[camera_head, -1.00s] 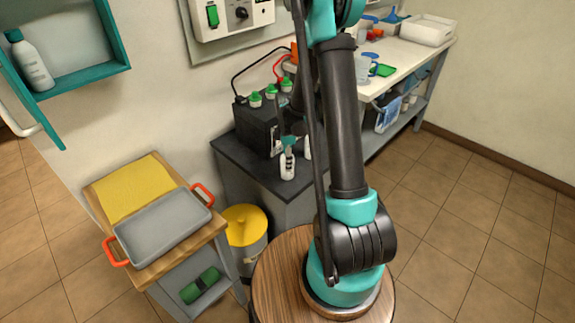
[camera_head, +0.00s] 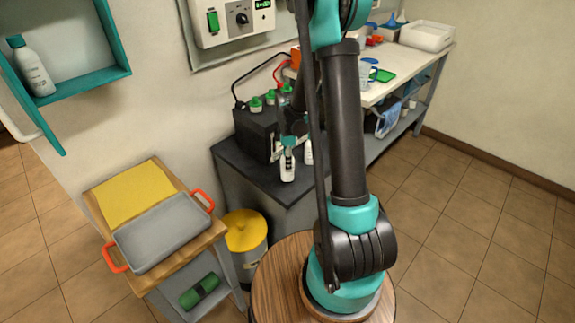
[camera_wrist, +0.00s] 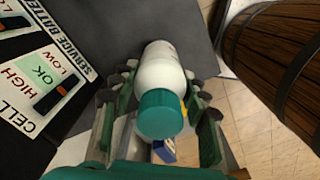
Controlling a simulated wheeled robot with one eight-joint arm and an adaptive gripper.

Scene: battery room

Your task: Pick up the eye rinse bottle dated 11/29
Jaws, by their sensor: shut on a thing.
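A white bottle with a teal cap (camera_wrist: 160,114) stands between the fingers of my gripper (camera_wrist: 160,88) in the wrist view. The fingers are closed on its two sides. In the head view this bottle (camera_head: 288,168) is at the front edge of the dark bench, below my gripper (camera_head: 289,141). I cannot tell whether its base touches the bench. A second white bottle (camera_head: 308,153) is just to its right, partly hidden by my arm. A third white bottle (camera_head: 37,72) stands in the teal wall shelf at left. No date is legible on any bottle.
A black battery (camera_head: 258,128) with green caps and cables sits behind the held bottle on the dark bench (camera_head: 232,158). A grey tray with orange handles (camera_head: 160,232) lies on a wooden cart at left. A yellow-lidded bin (camera_head: 245,230) stands beside it.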

